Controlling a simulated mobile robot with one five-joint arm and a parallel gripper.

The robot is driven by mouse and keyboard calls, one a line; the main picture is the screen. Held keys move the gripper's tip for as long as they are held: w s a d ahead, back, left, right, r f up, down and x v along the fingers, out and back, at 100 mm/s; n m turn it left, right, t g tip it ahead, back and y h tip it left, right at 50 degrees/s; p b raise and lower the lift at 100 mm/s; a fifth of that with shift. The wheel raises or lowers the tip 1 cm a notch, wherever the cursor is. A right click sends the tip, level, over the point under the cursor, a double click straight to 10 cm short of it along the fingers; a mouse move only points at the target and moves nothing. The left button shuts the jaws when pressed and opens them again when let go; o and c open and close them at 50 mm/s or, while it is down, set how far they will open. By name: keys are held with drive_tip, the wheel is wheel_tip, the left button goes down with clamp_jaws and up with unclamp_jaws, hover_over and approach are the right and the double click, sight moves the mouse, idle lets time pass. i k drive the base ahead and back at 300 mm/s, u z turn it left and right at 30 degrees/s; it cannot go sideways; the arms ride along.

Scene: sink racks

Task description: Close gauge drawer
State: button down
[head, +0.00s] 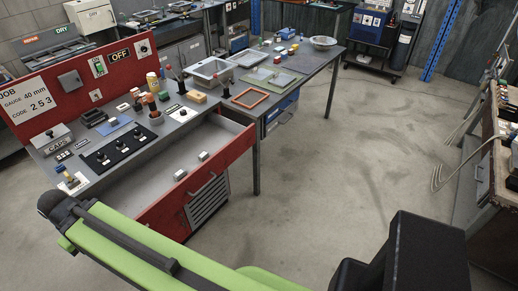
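A drawer with a red front (200,190) is pulled well out of the workbench under the worktop (150,145). Its pale inside is exposed, and a grey handle shows on the front. Two small light blocks, a nearer one (180,174) and a farther one (203,155), lie in it. My green arm link crosses the lower left in front of the drawer's near end and hides part of it. I cannot make out my gripper's fingers in this view. Whether my arm touches the drawer cannot be told.
A red back panel (90,85) stands behind the worktop, with a sign reading gauge 40 mm, code 253. A black plate with knobs (112,145) lies on top. A grey table (320,60) adjoins at the back. Open concrete floor (340,160) lies right; another bench (505,150) stands far right.

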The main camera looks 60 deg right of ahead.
sight(147, 192)
drive_tip(key=u, duration=1.05)
drive_tip(key=k, duration=0.1)
drive_tip(key=z, duration=1.85)
drive_tip(key=i, duration=1)
drive_tip(key=z, duration=0.05)
